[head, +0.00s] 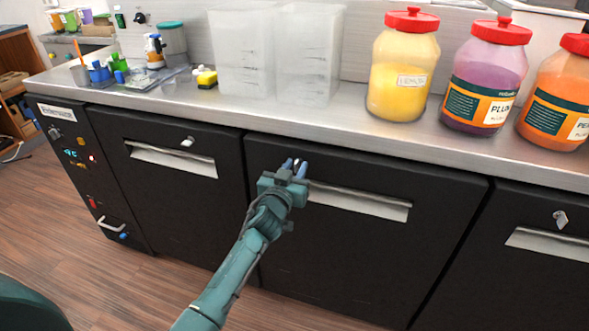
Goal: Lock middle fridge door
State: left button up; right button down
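The middle fridge door (345,245) is a black panel that looks closed. It has a silver recessed handle (360,201) near its top. My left gripper (295,166) reaches up from below to the door's upper left part, just left of the handle. Its two blue-tipped fingers are close together at the place where a lock would sit. The lock of this door is hidden by or between the fingertips, so I cannot tell whether they grip it. My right gripper is not in view.
The left door (170,200) and right door (520,270) each show a small silver key or latch. The counter (300,122) above holds clear bins (242,55) and jars of yellow (402,65), purple and orange contents. A control panel (80,160) is at far left.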

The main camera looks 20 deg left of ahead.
pick_arm(q)
grip_shut()
